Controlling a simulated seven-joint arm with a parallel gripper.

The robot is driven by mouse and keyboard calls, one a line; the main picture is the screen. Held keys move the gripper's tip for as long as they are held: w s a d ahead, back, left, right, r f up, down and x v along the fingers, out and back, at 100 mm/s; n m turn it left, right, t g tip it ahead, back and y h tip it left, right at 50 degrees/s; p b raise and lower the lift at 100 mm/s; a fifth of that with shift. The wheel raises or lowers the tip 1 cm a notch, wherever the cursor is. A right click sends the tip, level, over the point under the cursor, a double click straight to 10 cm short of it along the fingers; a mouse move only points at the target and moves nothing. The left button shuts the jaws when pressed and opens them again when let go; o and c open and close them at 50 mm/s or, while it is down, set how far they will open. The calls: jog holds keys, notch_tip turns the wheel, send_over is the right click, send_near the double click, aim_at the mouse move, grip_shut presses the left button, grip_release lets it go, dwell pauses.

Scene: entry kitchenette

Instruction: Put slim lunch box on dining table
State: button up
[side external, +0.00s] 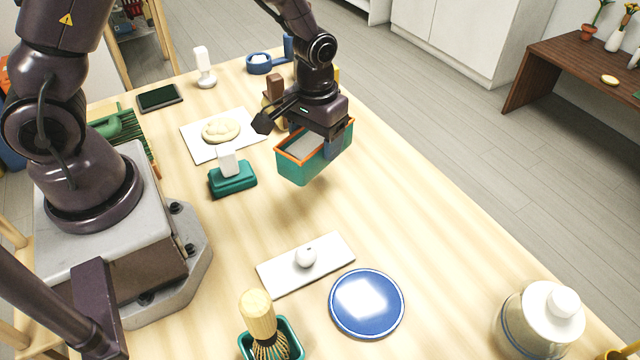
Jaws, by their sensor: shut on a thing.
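The slim lunch box appears to be the teal open-topped box with an orange rim (298,172), near the middle of the side external view. My gripper (335,142) is shut on the box at its right end, coming from above. The box looks slightly raised over the light wooden dining table (440,235), with a soft shadow below it. The gripper body hides part of the box's far side and right end.
A green block with a white piece (232,178) stands just left of the box. Behind are a white board with dough (205,155) and a brown item (274,87). In front are a white slab (280,277), a blue plate (366,328), a brush (258,315) and a jar (540,322). Table right of the box is clear.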

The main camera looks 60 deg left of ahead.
jog(key=f, duration=0.4)
jog(key=shift+w+a+f, duration=0.2)
jog(key=shift+w+a, duration=0.05)
jog(key=shift+w, duration=0.1)
jog(key=shift+f, duration=1.95)
jog(key=shift+f, duration=0.1)
jog(key=o, duration=1.4)
jog(key=shift+f, duration=0.1)
